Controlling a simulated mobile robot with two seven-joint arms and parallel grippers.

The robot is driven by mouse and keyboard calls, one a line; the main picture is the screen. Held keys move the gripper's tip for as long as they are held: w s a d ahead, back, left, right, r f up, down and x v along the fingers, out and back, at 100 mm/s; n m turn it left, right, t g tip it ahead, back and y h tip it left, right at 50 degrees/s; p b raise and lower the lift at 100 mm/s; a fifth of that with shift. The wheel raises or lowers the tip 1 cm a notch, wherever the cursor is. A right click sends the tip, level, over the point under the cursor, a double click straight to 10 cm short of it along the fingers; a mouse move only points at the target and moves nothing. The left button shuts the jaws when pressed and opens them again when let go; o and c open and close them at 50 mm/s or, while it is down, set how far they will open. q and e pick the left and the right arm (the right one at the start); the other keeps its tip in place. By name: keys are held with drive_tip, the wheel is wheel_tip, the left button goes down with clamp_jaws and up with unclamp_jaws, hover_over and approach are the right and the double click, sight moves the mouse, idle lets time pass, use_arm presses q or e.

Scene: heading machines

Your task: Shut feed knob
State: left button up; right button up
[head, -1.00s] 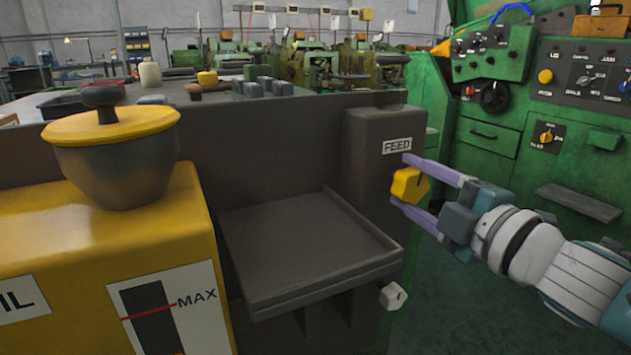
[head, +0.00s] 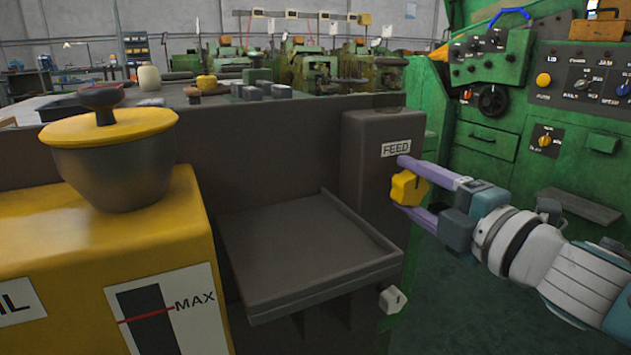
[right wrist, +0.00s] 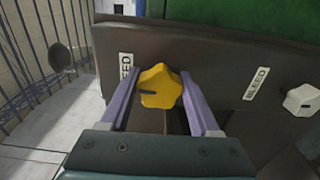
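The yellow lobed feed knob (head: 408,188) sits on the side of the grey housing, below and to the right of the FEED label (head: 396,148). My right gripper (head: 399,183) comes in from the right, with one purple finger above the knob and one below it. In the right wrist view the knob (right wrist: 161,87) sits between the fingertips, which appear to press on its two sides. A dark pointer mark shows on its face. My left gripper is not in view.
A white knob (head: 392,299) sits lower on the housing; the right wrist view shows it beside a BLEED label (right wrist: 257,83). A grey tray (head: 300,250) juts out at left. A yellow oil tank (head: 70,255) carries a lidded pot (head: 115,165). Green machines stand behind.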

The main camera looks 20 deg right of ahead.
drive_tip(key=o, duration=0.4)
drive_tip(key=s, duration=1)
drive_tip(key=shift+d+p, duration=0.35)
drive_tip(key=shift+p, duration=0.05)
